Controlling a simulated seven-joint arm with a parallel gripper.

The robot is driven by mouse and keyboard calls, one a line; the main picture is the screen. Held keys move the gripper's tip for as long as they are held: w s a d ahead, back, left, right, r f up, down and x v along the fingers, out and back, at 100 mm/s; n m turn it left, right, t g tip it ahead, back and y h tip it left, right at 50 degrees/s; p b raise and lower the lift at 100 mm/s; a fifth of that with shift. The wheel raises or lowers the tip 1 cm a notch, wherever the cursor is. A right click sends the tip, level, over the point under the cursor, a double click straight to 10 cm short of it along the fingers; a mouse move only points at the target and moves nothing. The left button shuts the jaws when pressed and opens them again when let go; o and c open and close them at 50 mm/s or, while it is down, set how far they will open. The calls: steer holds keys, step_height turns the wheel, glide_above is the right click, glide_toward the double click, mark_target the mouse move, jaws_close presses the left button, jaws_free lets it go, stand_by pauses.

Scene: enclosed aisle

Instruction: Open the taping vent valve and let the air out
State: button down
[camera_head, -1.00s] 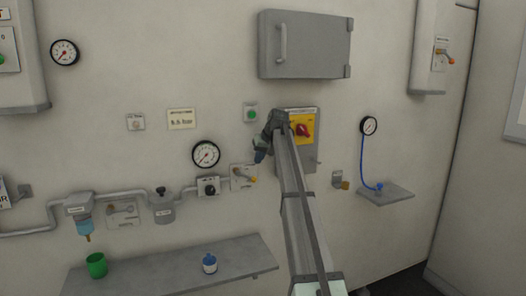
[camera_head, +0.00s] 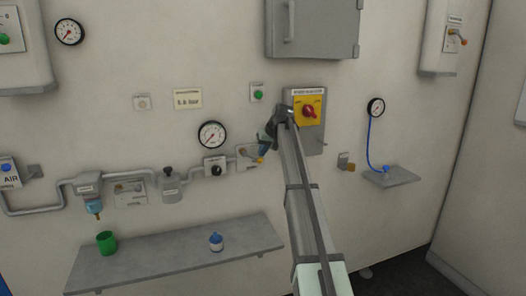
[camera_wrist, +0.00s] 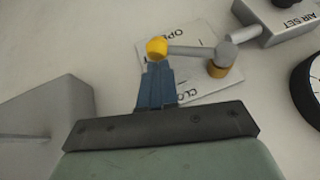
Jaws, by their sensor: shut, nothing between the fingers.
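A lever valve with a yellow knob sits on a light plate (camera_head: 247,163) on the wall, in the pipe run. In the wrist view its yellow knob (camera_wrist: 157,46) is on a grey lever (camera_wrist: 190,51) running right to a pivot. The plate (camera_wrist: 205,88) reads "OPEN" above and "CLO…" below, partly hidden by my gripper. My gripper (camera_wrist: 157,68) is shut and empty, its blue fingertips right at the knob's lower edge; I cannot tell whether they touch. In the head view my gripper (camera_head: 262,151) is over the plate's right side. I cannot read a label naming the taping vent valve.
The air set regulator (camera_head: 215,167) and a gauge (camera_head: 212,134) are left of the lever. A switch box (camera_head: 307,118) is close right of my arm. A shelf (camera_head: 180,259) holds a green cup (camera_head: 106,243) and blue-capped bottle (camera_head: 216,243). A brass fitting (camera_head: 346,163) is further right.

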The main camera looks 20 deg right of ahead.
steer(key=shift+d+f, duration=0.1)
steer(key=f+y, duration=0.1)
steer(key=f+m+y, duration=0.1)
steer(key=y, duration=0.1)
steer(key=f+y, duration=0.2)
steer(key=shift+a+m, duration=0.3)
steer(key=shift+a, duration=0.1)
steer(key=shift+a+f, duration=0.5)
steer(key=shift+f, duration=0.25)
steer(key=shift+a+f+t, duration=0.3)
steer(key=shift+a+f, duration=0.4)
steer(key=shift+a, duration=0.05)
steer(key=shift+r, duration=0.1)
glide_toward(262, 159)
steer(key=shift+s+r, duration=0.15)
steer(key=shift+s, duration=0.45)
stand_by(0.4)
